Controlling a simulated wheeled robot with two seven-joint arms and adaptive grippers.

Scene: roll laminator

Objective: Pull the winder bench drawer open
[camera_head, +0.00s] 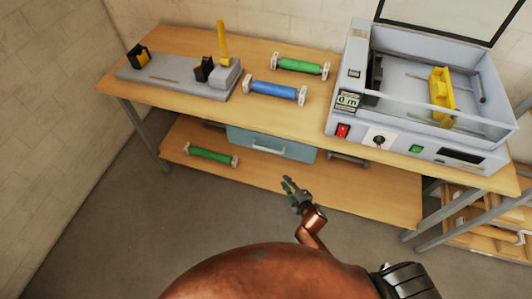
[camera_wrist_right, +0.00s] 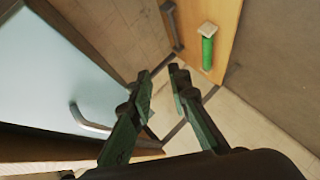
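The winder bench (camera_head: 160,90) has a blue-grey drawer (camera_head: 300,153) under its top, and the drawer looks closed. A pale bar handle (camera_head: 268,151) runs across its front. In the right wrist view the drawer front (camera_wrist_right: 45,60) fills the left side, with the handle (camera_wrist_right: 88,118) low on it. My right gripper (camera_head: 287,182) is in front of the drawer, below and to the right of the handle. In the right wrist view its two fingers (camera_wrist_right: 160,74) are apart with nothing between them, and the handle lies to their left. My left gripper is not in view.
A lower shelf (camera_head: 345,190) holds a green roll (camera_head: 210,154). On the top are a winder (camera_head: 180,75), a green roll (camera_head: 300,66), a blue roll (camera_head: 275,92) and a laminator (camera_head: 350,65). The floor (camera_head: 110,220) before the bench is clear.

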